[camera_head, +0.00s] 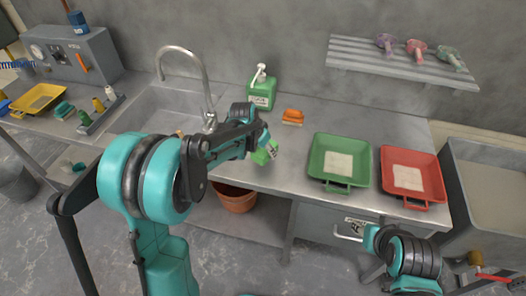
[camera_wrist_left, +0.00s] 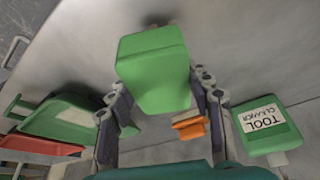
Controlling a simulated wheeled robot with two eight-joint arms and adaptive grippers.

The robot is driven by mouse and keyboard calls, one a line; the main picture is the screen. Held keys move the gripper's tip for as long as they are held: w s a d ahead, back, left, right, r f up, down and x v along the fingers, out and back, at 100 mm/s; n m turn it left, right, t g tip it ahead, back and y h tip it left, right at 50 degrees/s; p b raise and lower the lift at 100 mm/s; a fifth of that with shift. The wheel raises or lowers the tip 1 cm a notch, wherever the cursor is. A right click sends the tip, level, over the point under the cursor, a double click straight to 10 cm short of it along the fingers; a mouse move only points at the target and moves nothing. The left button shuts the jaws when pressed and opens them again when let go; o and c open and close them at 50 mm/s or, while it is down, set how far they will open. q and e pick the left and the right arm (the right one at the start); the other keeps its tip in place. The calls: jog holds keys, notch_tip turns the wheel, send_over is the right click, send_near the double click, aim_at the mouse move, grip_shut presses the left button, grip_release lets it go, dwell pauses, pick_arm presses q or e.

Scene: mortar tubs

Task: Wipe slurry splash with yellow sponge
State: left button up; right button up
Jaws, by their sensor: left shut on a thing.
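My left gripper (camera_head: 260,145) is above the grey counter, in front of the green jug. It is shut on a green box-shaped thing (camera_wrist_left: 153,75), which also shows in the head view (camera_head: 266,154) with a pale patch on it. I see no plainly yellow sponge. An orange block with a tan layer (camera_head: 292,116) lies on the counter behind the gripper; it also shows in the wrist view (camera_wrist_left: 188,126). I cannot make out a slurry splash. My right arm shows at the lower right, but its gripper is not visible.
A green jug marked TOOL CLEANER (camera_head: 262,90) stands at the back. A green tray (camera_head: 318,166) and a red tray (camera_head: 436,186) lie to the right. The sink (camera_head: 150,98) with its tap (camera_head: 205,75) is left. A shelf (camera_head: 350,52) hangs on the wall.

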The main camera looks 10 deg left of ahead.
pick_arm(q)
jog(key=shift+d+r+p, duration=0.1)
jog(key=shift+r+p, duration=0.45)
jog(key=shift+r, duration=0.4)
jog(key=shift+r+p, duration=0.65)
jog(key=shift+r, duration=0.35)
jog(key=shift+f, duration=0.1)
